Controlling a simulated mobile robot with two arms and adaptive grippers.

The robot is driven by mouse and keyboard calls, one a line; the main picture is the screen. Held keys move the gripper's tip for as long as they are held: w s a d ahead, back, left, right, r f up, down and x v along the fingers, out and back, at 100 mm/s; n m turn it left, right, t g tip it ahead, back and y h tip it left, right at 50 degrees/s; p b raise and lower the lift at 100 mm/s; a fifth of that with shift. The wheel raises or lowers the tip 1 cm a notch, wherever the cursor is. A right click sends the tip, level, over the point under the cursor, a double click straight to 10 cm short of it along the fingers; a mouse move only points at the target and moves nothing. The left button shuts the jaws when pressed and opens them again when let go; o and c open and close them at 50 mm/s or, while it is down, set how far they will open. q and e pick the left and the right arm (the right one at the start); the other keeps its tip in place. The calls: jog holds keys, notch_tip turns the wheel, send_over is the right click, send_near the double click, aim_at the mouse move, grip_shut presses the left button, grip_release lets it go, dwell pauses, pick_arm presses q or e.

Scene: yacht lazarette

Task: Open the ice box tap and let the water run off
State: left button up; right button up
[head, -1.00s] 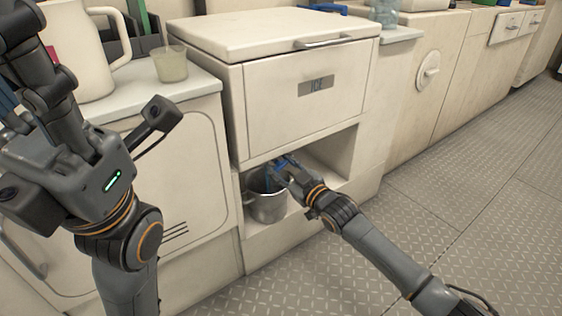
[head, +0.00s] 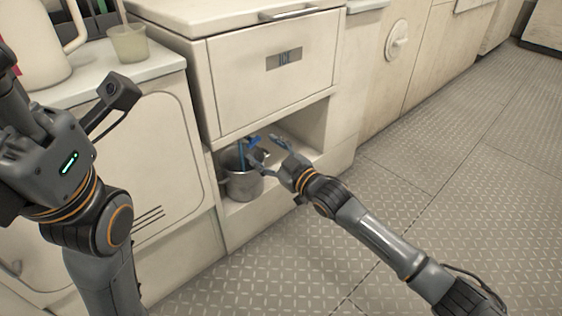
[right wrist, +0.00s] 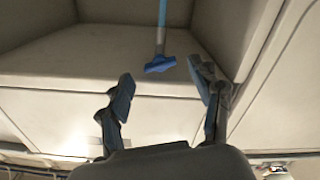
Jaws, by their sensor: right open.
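The ice box (head: 284,60) is a pale cabinet marked "ICE", with an open recess below its front. A blue tap handle (head: 253,142) shows in the recess, above a metal pot (head: 243,184). My left gripper (head: 22,110) is partly cut off at the left edge.
A counter (head: 160,66) at left carries a cup (head: 128,43) and a large pale jug (head: 35,45). The recess side walls and floor lie close around my right gripper. The patterned floor (head: 440,190) at right is clear.

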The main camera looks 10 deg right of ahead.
jog(key=v, duration=0.7)
jog(key=shift+s+d, duration=0.1)
